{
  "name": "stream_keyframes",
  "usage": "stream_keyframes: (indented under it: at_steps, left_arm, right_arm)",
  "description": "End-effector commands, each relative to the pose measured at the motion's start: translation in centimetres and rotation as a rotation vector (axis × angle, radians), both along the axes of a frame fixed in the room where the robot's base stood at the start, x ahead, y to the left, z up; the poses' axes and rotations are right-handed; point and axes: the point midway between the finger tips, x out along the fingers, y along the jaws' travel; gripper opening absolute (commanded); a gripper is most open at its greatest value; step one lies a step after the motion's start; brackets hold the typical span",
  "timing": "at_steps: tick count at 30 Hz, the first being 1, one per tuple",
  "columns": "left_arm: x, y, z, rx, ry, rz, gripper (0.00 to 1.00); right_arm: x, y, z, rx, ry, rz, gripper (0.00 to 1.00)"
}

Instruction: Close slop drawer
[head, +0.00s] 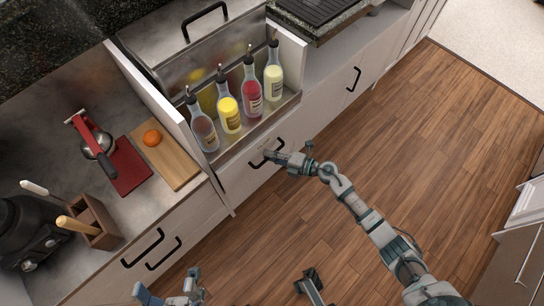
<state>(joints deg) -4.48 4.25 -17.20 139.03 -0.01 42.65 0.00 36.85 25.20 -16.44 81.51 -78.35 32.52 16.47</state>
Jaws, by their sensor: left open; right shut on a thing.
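The slop drawer appears to be the white-fronted unit (238,172) in the middle of the counter run. It has a black bar handle on its front. A metal rack (290,101) at its top holds several bottles, and white side panels (160,103) flank it. The unit stands forward of the counter at its left. My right gripper (268,155) is at the front, shut on the black handle (257,164), which it partly hides. My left gripper (190,287) is open and empty near the bottom edge, below the lower-left cabinets.
A cutting board (175,165) with an orange (152,138), a red-handled juicer (95,140) and a wooden holder (97,225) stand on the left counter. The wooden floor (440,130) is clear at right.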

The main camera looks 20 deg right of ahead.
Motion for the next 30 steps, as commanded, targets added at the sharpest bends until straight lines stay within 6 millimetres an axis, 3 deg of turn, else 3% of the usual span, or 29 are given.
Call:
stream_keyframes:
  at_steps: [6, 15, 16, 17, 30]
  left_arm:
    - [0.2, 0.0, -0.4, 0.001, 0.007, 0.0, 0.83]
    - [0.3, 0.0, -0.2, 0.002, -0.002, 0.0, 0.83]
    - [0.3, 0.0, -0.2, 0.002, -0.003, 0.0, 0.83]
    - [0.2, 0.0, -0.1, 0.002, -0.003, 0.0, 0.83]
    - [0.3, 0.0, 0.0, 0.001, -0.005, 0.0, 0.83]
  right_arm:
    - [2.8, 1.2, -0.4, 0.0, 0.005, 0.002, 0.0]
    - [3.1, 1.3, -0.3, -0.001, 0.004, 0.001, 0.0]
    - [3.1, 1.3, -0.3, -0.001, 0.004, 0.001, 0.18]
    - [3.1, 1.3, -0.3, -0.001, 0.004, 0.001, 0.23]
    - [3.1, 1.3, -0.1, 0.0, 0.0, 0.002, 0.23]
